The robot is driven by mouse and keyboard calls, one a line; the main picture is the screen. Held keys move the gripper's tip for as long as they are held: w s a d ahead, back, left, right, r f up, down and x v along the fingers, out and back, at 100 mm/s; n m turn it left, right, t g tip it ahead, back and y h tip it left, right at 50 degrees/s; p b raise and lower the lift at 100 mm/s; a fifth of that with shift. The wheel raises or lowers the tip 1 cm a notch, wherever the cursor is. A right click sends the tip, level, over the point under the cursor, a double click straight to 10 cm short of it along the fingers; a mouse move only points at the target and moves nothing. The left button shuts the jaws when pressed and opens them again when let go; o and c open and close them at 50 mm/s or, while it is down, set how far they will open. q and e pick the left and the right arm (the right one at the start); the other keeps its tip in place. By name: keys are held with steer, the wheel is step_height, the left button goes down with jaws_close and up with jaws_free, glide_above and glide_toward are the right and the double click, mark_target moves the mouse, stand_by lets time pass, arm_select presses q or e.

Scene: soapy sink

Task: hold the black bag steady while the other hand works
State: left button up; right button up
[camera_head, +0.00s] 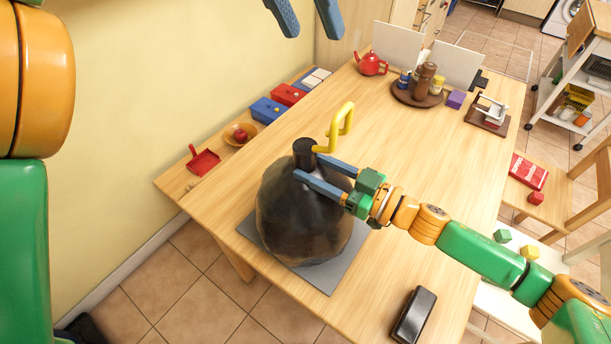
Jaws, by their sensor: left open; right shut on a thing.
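The black bag (300,218) is full and rounded, with a gathered dark neck (304,149) standing up at its top. It sits upright on a grey mat (325,279) on the wooden table. My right gripper (307,167) reaches in from the right and is shut on the bag just below the neck, one finger on each side. My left gripper (305,12) is open and empty at the top edge, well away from the bag. Its wrist is out of view.
A bent yellow handle-like thing (340,127) stands right behind the neck. A black case (413,315) lies near the front edge. A round tray (416,96) with bottles, a red teapot (371,64) and a purple block (456,100) stand farther back. The table's middle is clear.

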steer(key=shift+r, duration=0.1)
steer(key=o, duration=1.1)
steer(key=v, duration=1.2)
